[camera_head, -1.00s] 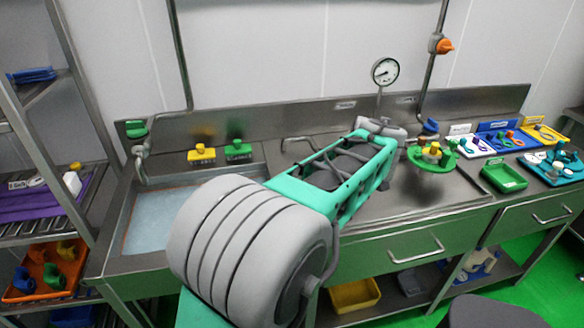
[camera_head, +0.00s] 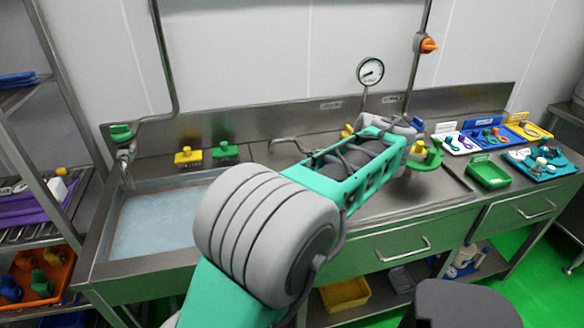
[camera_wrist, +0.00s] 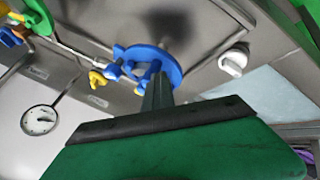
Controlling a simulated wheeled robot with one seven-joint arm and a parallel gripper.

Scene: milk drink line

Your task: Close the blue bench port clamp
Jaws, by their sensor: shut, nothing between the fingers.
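The blue bench port clamp (camera_wrist: 150,62) shows in the wrist view as a round blue flange with blue lever parts on the steel bench. My gripper (camera_wrist: 157,92) is shut and empty, its dark fingers at the near edge of the blue clamp. Whether they touch it is unclear, and they cover part of it. In the head view my arm hides most of the clamp; a small blue part (camera_head: 417,123) shows just past the arm's end.
A green fitting with yellow clamps (camera_head: 425,157) stands right of my arm. A white knob (camera_wrist: 233,62) and yellow fitting (camera_wrist: 97,78) flank the clamp. A gauge (camera_head: 370,71) rises behind. A green tray (camera_head: 488,173) sits farther right; a sink (camera_head: 160,225) lies left.

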